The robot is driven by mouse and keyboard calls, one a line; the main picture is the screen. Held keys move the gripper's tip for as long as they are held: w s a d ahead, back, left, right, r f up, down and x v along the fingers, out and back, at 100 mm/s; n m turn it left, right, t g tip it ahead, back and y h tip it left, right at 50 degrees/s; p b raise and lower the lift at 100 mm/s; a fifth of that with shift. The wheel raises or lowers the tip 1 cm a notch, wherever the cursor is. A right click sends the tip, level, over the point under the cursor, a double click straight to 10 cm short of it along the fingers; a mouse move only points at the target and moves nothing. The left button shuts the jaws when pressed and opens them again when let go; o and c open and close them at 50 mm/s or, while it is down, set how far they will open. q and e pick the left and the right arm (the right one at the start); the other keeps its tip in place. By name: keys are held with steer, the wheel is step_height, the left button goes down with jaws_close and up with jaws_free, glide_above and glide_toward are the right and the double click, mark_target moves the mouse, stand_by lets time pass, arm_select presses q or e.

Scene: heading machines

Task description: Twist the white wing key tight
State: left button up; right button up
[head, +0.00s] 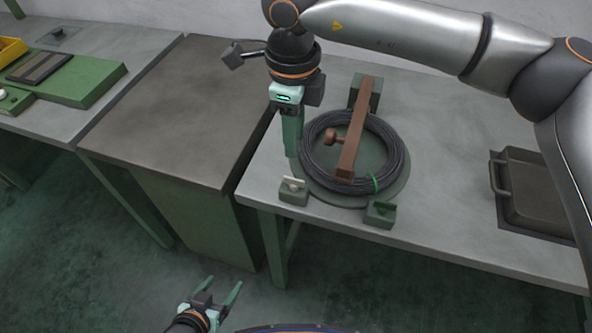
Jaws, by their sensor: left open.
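The white wing key (292,183) sits on a small green block at the front left corner of the right-hand table, beside a coil of dark wire. My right gripper (292,154) points down just behind and above the key, and a gap seems to lie between them. Its fingers overlap from this side, so their opening is hidden. My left gripper (224,284) is open and empty, low at the bottom of the view, in front of the tables and away from the key.
The wire coil (312,170) lies on a round green plate under a brown wooden bar (353,140) with a knob. Another green block (380,214) stands at the plate's front right. A dark lidded box (535,190) is at right. The brown cabinet top (175,105) is clear.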

mark_target(294, 179)
step_height(294, 179, down, 11)
steer(key=shift+r+p, duration=0.1)
steer(key=shift+p, duration=0.55)
steer(key=shift+c, duration=0.4)
jaws_close()
